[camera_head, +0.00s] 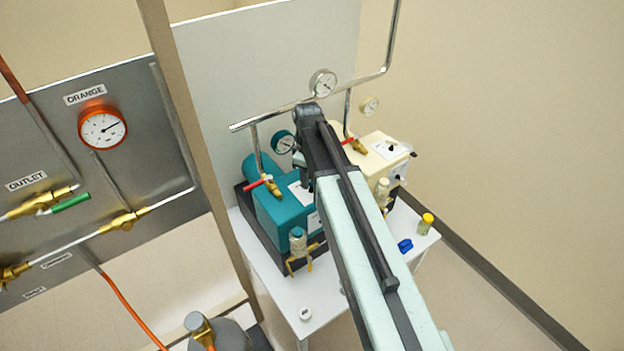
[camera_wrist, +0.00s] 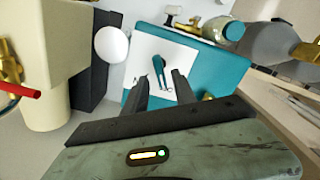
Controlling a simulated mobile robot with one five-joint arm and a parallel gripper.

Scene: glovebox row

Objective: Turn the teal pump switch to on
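The teal pump (camera_head: 275,212) stands on a white table, with my arm hiding part of its right side. In the wrist view its teal top (camera_wrist: 222,72) carries a white label plate (camera_wrist: 146,62) with a small teal switch lever (camera_wrist: 158,68). The lever lies between my two dark fingertips, and I cannot tell whether they touch it. My gripper (camera_wrist: 160,79) is open over the plate. The plate's lettering is mostly hidden or too small, so the switch position is unclear. In the head view my gripper is hidden behind my arm.
A cream pump (camera_head: 383,150) stands right of the teal one. A red-handled valve (camera_head: 258,182) and a dial gauge (camera_head: 285,142) sit by the teal pump.

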